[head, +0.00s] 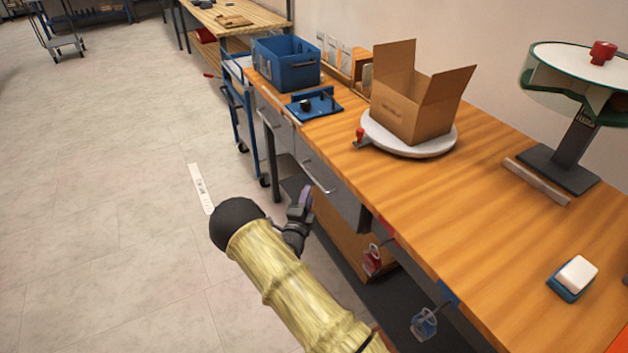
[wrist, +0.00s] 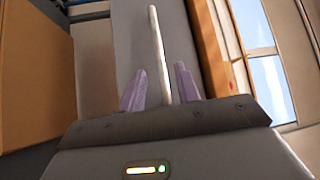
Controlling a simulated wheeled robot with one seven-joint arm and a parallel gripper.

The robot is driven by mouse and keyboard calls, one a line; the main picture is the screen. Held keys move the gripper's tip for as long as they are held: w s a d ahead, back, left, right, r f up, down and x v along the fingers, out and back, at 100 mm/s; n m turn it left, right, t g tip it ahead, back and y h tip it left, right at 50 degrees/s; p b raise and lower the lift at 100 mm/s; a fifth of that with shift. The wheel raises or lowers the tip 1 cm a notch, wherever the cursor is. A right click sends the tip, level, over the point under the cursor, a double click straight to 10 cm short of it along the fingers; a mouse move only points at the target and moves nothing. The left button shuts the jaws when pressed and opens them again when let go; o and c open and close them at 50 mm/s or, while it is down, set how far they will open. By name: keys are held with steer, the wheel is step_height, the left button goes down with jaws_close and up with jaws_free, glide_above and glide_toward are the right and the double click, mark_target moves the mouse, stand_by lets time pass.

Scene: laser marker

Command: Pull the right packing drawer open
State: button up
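The right packing drawer (head: 340,198) is a grey drawer under the wooden bench, with a pale bar handle (head: 317,179) on its front. It looks shut, its front near the bench edge. My gripper (head: 305,196) is low beside this drawer in the head view, just below and left of the handle. In the wrist view the purple fingers of my gripper (wrist: 160,75) are spread, with the bar handle (wrist: 158,45) running between them. Gaps show on both sides of the bar, so the fingers do not appear to clamp it. The grey drawer front (wrist: 128,45) lies behind.
A left drawer (head: 276,122) with its own handle is farther along the bench. On the bench (head: 430,215) stand a blue bin (head: 286,66), an open carton (head: 410,108) on a white turntable (head: 440,147), and a label stand (head: 560,155).

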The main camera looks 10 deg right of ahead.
mark_target(314, 178)
steer(key=x, duration=0.8)
steer(key=shift+c, duration=0.4)
steer(key=shift+a, duration=0.1)
jaws_close()
